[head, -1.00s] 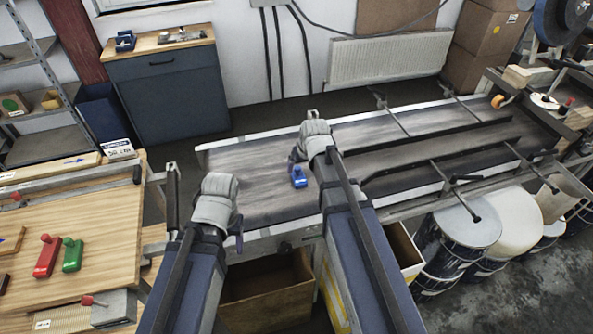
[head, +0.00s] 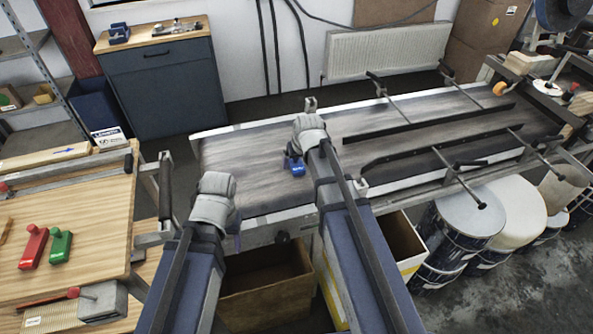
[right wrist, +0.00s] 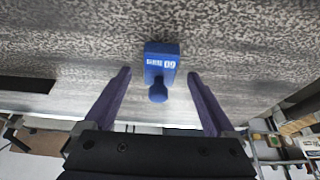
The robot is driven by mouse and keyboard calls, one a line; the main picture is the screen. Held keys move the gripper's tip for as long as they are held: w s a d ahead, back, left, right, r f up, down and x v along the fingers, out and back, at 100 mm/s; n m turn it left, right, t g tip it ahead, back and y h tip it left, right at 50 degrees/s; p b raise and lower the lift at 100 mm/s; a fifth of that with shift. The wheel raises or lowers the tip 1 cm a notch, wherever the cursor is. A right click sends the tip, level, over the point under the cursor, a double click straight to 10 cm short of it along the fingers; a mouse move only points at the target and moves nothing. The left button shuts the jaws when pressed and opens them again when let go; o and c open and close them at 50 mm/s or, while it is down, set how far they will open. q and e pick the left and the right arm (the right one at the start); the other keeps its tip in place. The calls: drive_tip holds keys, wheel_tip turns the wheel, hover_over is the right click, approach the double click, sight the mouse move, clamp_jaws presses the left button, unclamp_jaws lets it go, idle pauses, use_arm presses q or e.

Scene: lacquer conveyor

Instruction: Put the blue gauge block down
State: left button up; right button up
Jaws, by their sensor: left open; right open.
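The blue gauge block (head: 296,167) rests on the dark conveyor belt (head: 250,172), near its left end. In the right wrist view the block (right wrist: 161,58) shows a white label, and its round knob (right wrist: 158,93) points toward my gripper. My right gripper (right wrist: 160,73) is open, with one finger on each side of the block and a visible gap to both. In the head view my right gripper (head: 296,158) is partly hidden by its own wrist. My left gripper (head: 236,238) is in front of the belt's near edge, mostly hidden by its wrist, open and empty.
A wooden bench (head: 95,225) at left holds a red block (head: 33,247) and a green block (head: 60,246). Guide rails (head: 430,145) cross the belt's right part. Open boxes (head: 262,290) and drums (head: 455,225) stand below. Belt left of the block is clear.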

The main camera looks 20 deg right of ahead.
sight(297, 163)
drive_tip(key=shift+b+x, duration=0.6)
drive_tip(key=shift+x, duration=0.6)
drive_tip(key=shift+r, duration=0.1)
clamp_jaws()
